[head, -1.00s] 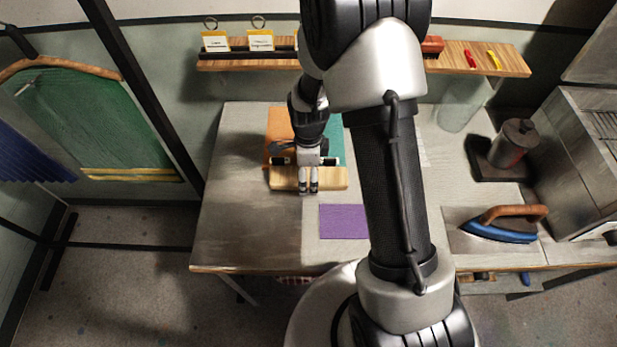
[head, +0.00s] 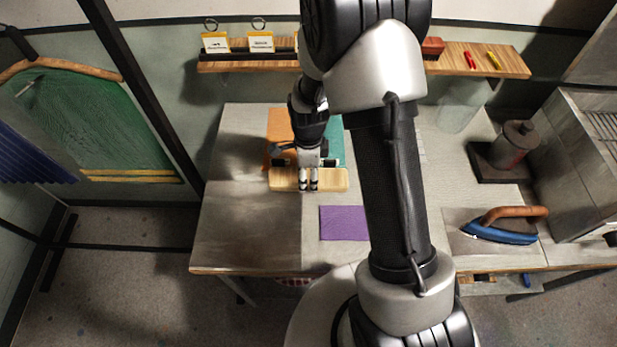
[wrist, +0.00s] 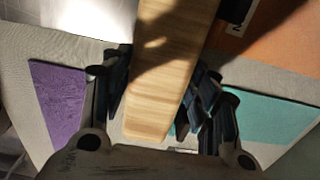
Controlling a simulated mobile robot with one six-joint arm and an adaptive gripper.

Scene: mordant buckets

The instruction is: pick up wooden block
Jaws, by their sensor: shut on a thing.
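The wooden block (head: 331,181) is a long pale bar lying crosswise near the back middle of the table in the head view. My gripper (head: 308,185) comes down on it from above, its fingers around the block's middle. In the wrist view the block (wrist: 163,75) runs between the two dark fingers (wrist: 160,105), with the gripper shut on it. Whether the block touches the surface below cannot be told.
An orange sheet (head: 279,126) and a teal sheet (head: 335,140) lie behind the block. A purple sheet (head: 343,223) lies in front. A blue iron (head: 500,232) and a dark canister (head: 512,145) stand at right. The table's left part (head: 240,230) is clear.

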